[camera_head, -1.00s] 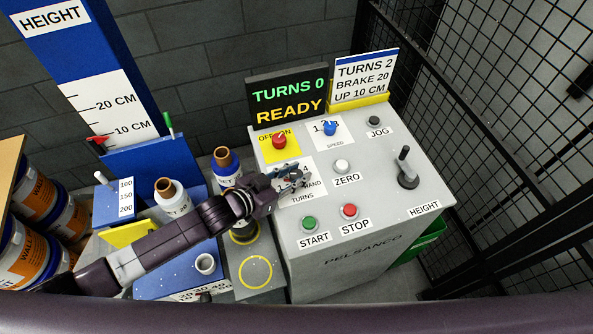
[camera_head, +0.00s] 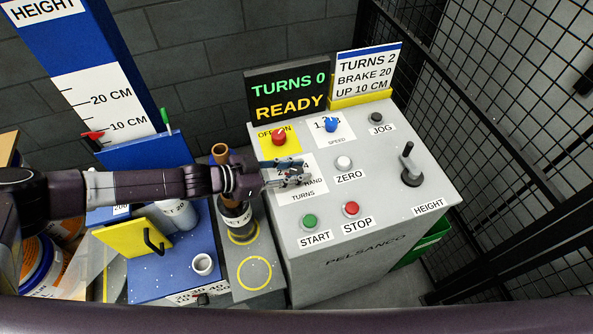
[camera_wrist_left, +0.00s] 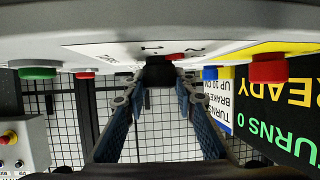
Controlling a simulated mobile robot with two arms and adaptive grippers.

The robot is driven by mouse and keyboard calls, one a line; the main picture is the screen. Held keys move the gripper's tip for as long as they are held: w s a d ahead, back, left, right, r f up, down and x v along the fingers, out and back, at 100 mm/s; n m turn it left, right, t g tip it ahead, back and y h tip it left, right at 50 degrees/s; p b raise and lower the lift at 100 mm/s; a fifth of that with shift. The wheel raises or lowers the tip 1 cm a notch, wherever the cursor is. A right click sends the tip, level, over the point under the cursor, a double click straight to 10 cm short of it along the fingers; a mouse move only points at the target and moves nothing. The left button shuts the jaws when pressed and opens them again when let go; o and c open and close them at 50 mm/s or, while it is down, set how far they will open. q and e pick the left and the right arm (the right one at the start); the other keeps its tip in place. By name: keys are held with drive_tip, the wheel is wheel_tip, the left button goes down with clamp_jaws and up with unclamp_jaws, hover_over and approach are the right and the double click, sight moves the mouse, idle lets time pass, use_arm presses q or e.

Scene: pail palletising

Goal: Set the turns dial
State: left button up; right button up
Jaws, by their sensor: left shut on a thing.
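The turns dial shows in the left wrist view as a black knob (camera_wrist_left: 160,72) on the pale panel, between my fingertips. In the head view my left gripper (camera_head: 297,171) covers it, over the white label marked TURNS (camera_head: 309,191) on the grey control box (camera_head: 386,195). My left gripper, also in the wrist view (camera_wrist_left: 162,84), is shut on the knob, one finger on each side. The dial's pointer and exact setting are hidden. The display (camera_head: 288,95) reads TURNS 0, READY. The card (camera_head: 366,73) reads TURNS 2, BRAKE 20, UP 10 CM. My right gripper is not in view.
Close to the dial are the red OFF/ON knob (camera_head: 278,138), blue speed knob (camera_head: 330,125), ZERO button (camera_head: 343,162), green START (camera_head: 310,221) and red STOP (camera_head: 351,209). A height lever (camera_head: 408,165) stands at right. A roll (camera_head: 235,219) stands below my arm.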

use_arm(q)
drive_tip(key=shift+w+r, duration=0.1)
idle(0.4)
drive_tip(key=o, duration=1.2)
drive_tip(key=shift+a, duration=0.1)
drive_tip(key=v, duration=1.2)
